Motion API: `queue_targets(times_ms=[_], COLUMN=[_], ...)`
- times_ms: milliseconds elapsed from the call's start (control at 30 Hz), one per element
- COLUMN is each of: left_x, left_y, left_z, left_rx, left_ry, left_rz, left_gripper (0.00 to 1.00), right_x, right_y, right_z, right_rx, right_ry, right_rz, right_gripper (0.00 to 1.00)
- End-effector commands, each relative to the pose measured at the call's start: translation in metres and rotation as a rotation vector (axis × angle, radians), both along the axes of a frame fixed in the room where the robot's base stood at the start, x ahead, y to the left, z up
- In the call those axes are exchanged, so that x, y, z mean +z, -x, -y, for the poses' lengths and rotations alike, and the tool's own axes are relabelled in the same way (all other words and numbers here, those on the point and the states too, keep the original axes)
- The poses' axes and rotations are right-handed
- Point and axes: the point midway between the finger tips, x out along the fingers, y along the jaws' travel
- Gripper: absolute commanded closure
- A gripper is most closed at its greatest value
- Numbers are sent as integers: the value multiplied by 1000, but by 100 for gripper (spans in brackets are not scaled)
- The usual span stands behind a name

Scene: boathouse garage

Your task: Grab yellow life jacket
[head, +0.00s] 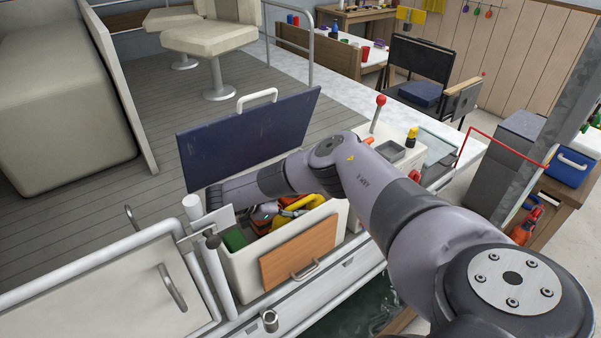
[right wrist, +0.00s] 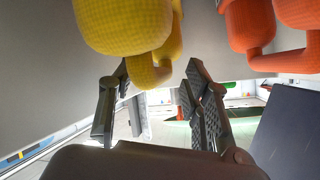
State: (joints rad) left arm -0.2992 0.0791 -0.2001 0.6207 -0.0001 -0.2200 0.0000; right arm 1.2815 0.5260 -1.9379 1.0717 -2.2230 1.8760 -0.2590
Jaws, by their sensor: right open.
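The yellow life jacket (head: 297,205) lies in an open white locker (head: 247,270), partly hidden by the locker's edge and my arm. In the right wrist view the yellow life jacket (right wrist: 125,25) is close up, with a rounded lower part hanging between and just beyond the fingertips. My right gripper (right wrist: 155,83) is open, with its two fingers apart on either side of that lower part; I cannot tell if they touch it. In the head view the right arm reaches into the locker and the gripper is mostly hidden. My left gripper is not in view.
Orange gear (right wrist: 262,30) hangs beside the yellow jacket. The dark blue lid (head: 250,135) stands open behind the locker. A green item (head: 235,239) lies in its left corner. White posts (head: 215,270) stand close on the left, and a red-knobbed lever (head: 379,108) rises on the right.

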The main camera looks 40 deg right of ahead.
Motion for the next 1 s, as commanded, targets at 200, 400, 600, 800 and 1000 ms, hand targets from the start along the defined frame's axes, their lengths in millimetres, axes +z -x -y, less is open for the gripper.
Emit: queue_targets(times_ms=[200,400,600,800,1000], left_x=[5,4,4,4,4], left_y=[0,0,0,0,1], left_z=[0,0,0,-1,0], left_rx=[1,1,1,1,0], left_ry=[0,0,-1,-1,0], left_rz=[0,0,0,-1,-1], left_gripper=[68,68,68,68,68], right_x=[-6,-6,-6,-6,-6], right_y=[3,3,3,3,3], right_z=[11,11,11,10,10], right_rx=[1,1,1,0,0], right_ry=[0,0,0,-1,-1], right_rz=[0,0,0,0,0], right_gripper=[56,59,72,86,99])
